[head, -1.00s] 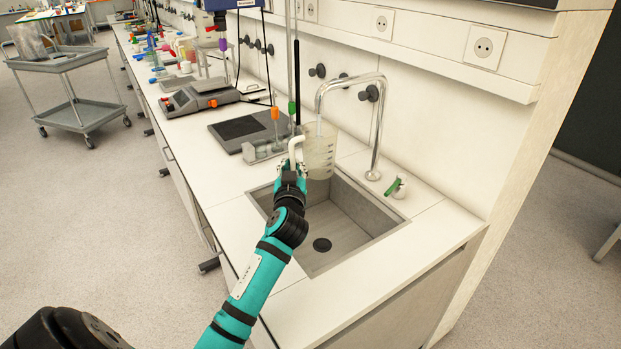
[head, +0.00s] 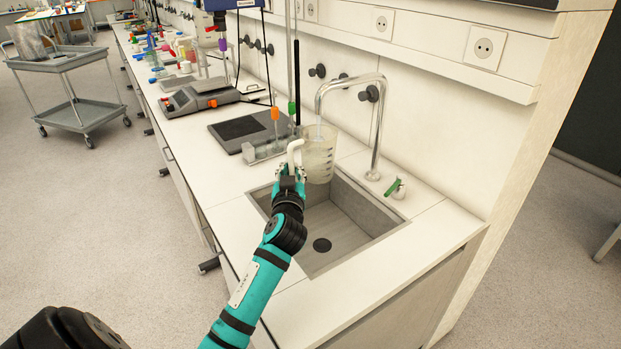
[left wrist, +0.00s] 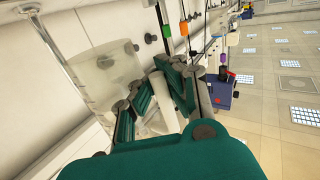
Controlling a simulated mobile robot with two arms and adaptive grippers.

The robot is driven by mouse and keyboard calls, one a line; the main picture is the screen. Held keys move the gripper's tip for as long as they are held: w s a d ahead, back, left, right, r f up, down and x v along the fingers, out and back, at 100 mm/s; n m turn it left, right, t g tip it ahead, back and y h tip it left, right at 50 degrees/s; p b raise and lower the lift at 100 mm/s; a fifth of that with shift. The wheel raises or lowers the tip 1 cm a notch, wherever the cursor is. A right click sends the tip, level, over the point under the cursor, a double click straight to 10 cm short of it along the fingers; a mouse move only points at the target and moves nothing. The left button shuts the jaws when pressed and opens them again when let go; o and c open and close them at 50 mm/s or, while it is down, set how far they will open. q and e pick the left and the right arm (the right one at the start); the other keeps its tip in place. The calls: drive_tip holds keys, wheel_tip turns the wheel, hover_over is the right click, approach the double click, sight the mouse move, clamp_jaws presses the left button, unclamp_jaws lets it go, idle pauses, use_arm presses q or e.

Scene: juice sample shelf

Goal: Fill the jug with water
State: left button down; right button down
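A clear jug (head: 319,158) with dark measuring marks and a white handle (head: 294,152) is under the curved metal tap (head: 376,120), above the back of the sink (head: 335,225). It also shows in the left wrist view (left wrist: 95,78). My left gripper (head: 290,173) is shut on the jug's handle and holds it up. The tap's mouth is just over the jug's rim. The jug looks cloudy inside; the water level is hard to tell. The tap's green lever (head: 392,187) stands on the counter to the right. My right gripper is not in view.
A grey scale (head: 200,97) stands farther back. A grey cart (head: 75,90) stands at the far left.

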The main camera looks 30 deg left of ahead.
use_arm(q)
drive_tip(key=s+a+v, duration=0.1)
drive_tip(key=v, duration=1)
drive_tip(key=shift+a+r, duration=0.2)
drive_tip(key=shift+a, duration=0.1)
drive_tip(key=shift+w, duration=0.1)
